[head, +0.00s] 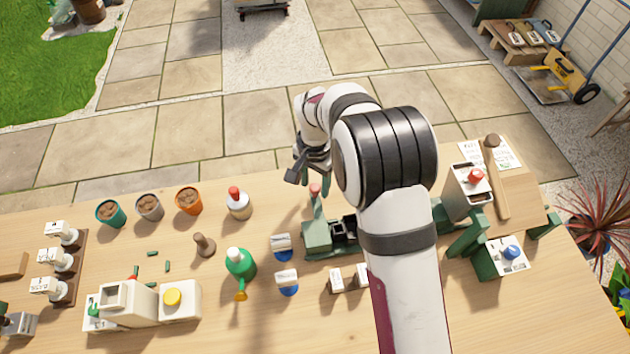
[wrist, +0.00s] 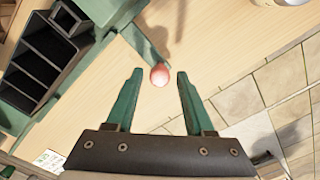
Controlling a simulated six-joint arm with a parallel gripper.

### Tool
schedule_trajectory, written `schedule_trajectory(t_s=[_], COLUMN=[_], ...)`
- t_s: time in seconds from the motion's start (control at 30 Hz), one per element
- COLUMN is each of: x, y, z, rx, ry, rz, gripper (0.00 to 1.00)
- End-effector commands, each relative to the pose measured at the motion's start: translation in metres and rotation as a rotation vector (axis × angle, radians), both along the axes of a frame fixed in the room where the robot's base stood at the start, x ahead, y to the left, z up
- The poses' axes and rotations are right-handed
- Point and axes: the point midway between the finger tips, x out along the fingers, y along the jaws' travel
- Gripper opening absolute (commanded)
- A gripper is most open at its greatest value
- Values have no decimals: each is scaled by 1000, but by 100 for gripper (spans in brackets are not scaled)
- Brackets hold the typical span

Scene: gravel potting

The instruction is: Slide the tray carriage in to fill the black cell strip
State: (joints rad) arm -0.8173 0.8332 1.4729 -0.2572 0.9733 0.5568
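My gripper (head: 311,180) is open, with its green fingers apart and pointing down at the far side of the bench. In the wrist view, a pinkish-red knob (wrist: 160,75) on a green arm appears between my fingertips (wrist: 160,73); I cannot tell whether it is level with them. The knob (head: 315,190) stands on a green post of the green machine (head: 318,236). The black cell strip (head: 344,231) lies in this machine, partly hidden by my arm. In the wrist view, its dark empty-looking cells (wrist: 40,75) show at upper left. I cannot clearly separate the tray carriage from the green frame.
Another green-and-white station (head: 485,250) is at right. The wooden bench (head: 215,325) is bare at the front.

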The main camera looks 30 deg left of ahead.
Motion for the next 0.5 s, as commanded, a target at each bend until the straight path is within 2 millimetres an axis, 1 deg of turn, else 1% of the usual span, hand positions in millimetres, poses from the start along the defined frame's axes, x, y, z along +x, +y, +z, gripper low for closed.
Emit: schedule_trajectory(t_s=[0.03, 0.17, 0.2, 0.27, 0.5], x=[0, 0, 0, 0, 0], y=[0, 0, 0, 0, 0], z=[0, 0, 0, 0, 1], rx=[0, 0, 0, 0, 1], ry=[0, 0, 0, 0, 0], rz=[0, 0, 0, 0, 0], gripper=[42, 18, 11, 0, 0])
